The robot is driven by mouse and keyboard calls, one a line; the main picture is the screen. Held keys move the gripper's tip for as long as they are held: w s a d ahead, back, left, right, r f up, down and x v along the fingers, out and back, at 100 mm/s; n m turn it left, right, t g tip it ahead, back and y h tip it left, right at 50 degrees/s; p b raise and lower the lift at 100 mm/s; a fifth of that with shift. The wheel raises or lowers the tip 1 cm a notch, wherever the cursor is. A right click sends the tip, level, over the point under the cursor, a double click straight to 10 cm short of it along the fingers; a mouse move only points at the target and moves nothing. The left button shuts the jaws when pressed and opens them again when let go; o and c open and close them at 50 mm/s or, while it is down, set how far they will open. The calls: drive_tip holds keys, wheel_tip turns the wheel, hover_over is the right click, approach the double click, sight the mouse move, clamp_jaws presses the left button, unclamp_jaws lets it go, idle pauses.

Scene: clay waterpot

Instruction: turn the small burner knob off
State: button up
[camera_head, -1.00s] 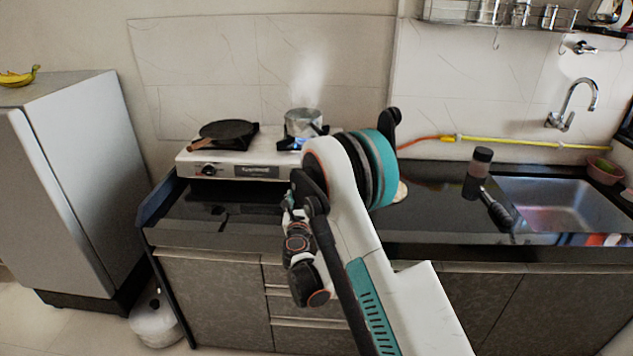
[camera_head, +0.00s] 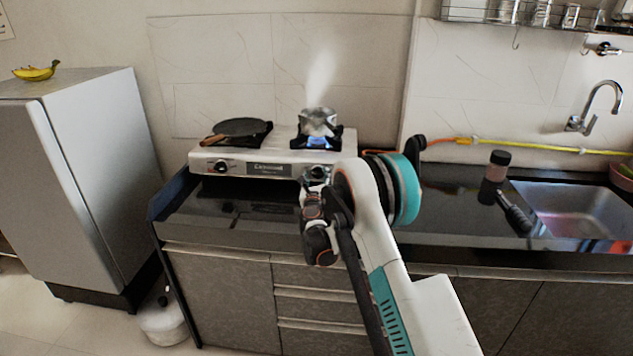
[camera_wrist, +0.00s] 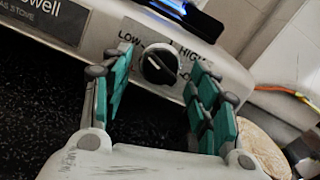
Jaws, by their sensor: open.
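The stove (camera_head: 268,160) stands on the black counter with two front knobs. The right burner (camera_head: 318,138) shows a blue flame under a steaming silver pot (camera_head: 318,121). The small right burner knob (camera_head: 317,172) is black with a silver rim; in the wrist view the knob (camera_wrist: 160,64) sits just past my fingertips, with LOW and HIGH printed near it. My gripper (camera_wrist: 159,92) is open, its green finger pads on either side of the space in front of the knob. I cannot tell if a pad touches it. In the head view my gripper (camera_head: 314,184) is at the stove's front right, partly hidden by my arm.
A dark pan (camera_head: 241,127) sits on the left burner, above the left knob (camera_head: 221,167). A yellow hose (camera_head: 540,147) runs along the wall. A dark bottle (camera_head: 494,176) stands by the sink (camera_head: 580,208). A round wooden board (camera_wrist: 262,150) lies right of the stove.

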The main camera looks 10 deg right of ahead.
drive_tip(key=shift+w+d, duration=0.1)
drive_tip(key=shift+w, duration=0.3)
drive_tip(key=c, duration=1.1)
drive_tip(key=shift+o, duration=0.2)
